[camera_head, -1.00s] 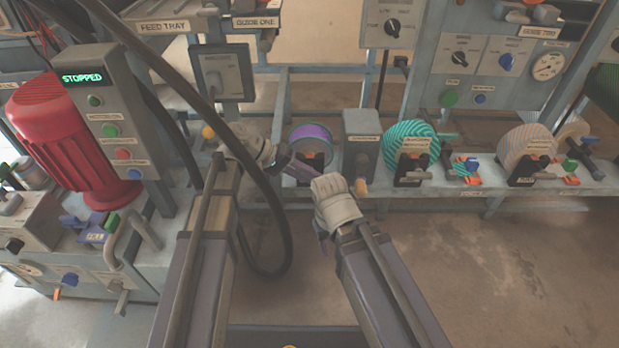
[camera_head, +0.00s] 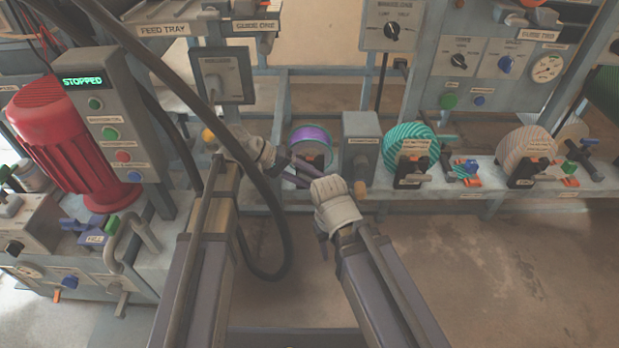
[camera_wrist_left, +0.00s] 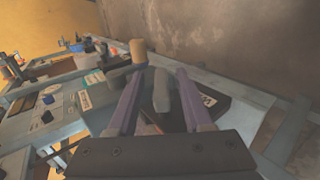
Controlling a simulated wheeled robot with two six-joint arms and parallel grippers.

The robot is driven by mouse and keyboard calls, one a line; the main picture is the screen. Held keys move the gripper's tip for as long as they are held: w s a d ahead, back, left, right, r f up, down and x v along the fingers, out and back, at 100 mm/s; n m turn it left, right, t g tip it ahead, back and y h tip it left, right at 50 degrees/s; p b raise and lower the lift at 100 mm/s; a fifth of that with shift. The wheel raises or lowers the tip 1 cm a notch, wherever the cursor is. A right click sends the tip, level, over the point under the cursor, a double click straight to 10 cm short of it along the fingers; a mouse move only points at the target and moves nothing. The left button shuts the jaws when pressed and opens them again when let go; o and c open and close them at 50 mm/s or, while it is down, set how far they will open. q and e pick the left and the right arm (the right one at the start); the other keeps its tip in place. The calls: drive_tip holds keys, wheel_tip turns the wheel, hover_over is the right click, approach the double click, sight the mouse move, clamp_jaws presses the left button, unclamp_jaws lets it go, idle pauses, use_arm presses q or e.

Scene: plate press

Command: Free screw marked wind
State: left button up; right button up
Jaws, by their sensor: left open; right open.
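The screw marked wind cannot be made out for certain, as no label reads clearly as wind. A purple-green spool (camera_head: 311,137) sits in a black stand on the low bench, partly behind my grippers. In the left wrist view, my left gripper (camera_wrist_left: 160,74) is open. A grey upright piece (camera_wrist_left: 162,92) shows between its purple fingers, and a black part with a white label (camera_wrist_left: 207,100) lies beside the right finger. My right gripper (camera_head: 308,176) is in front of the purple spool's stand. Purple fingers crowd together there, so I cannot see whether they touch anything.
A grey box (camera_head: 361,135), a teal spool (camera_head: 408,145) and a tan spool (camera_head: 526,150) stand to the right along the bench (camera_head: 455,193). A red motor (camera_head: 62,135) stands left, beside a display reading STOPPED. A dark cable hangs across my left arm. Floor in front is clear.

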sight(309, 176)
use_arm(q)
wheel_tip(309, 176, up, 10)
drive_tip(key=p, duration=0.9)
drive_tip(key=shift+p, duration=0.3)
drive_tip(key=shift+f, duration=0.1)
drive_tip(key=shift+c, duration=0.8)
drive_tip(key=r+y+p, duration=0.1)
drive_tip(key=p, duration=0.2)
drive_tip(key=r+y+p, duration=0.1)
drive_tip(key=y+p, duration=0.1)
drive_tip(key=p, duration=0.1)
drive_tip(key=s+r+y+p, duration=0.1)
drive_tip(key=p, duration=0.2)
drive_tip(key=shift+d+r+g+y, duration=0.25)
drive_tip(key=shift+g+y, duration=0.15)
drive_tip(key=c, duration=0.6)
drive_tip(key=r+y+p, duration=0.1)
drive_tip(key=p, duration=0.1)
drive_tip(key=a+r+y+p, duration=0.1)
drive_tip(key=y+p, duration=0.1)
drive_tip(key=p, duration=0.1)
drive_tip(key=a+r+y+p, duration=0.1)
drive_tip(key=r+y+p, duration=0.1)
drive_tip(key=shift+w+t, duration=0.2)
drive_tip(key=shift+t, duration=0.1)
clamp_jaws()
drive_tip(key=shift+w+a+r+y+p, duration=0.15)
drive_tip(key=shift+a+r+y+p, duration=0.1)
drive_tip(key=shift+y+p, duration=0.2)
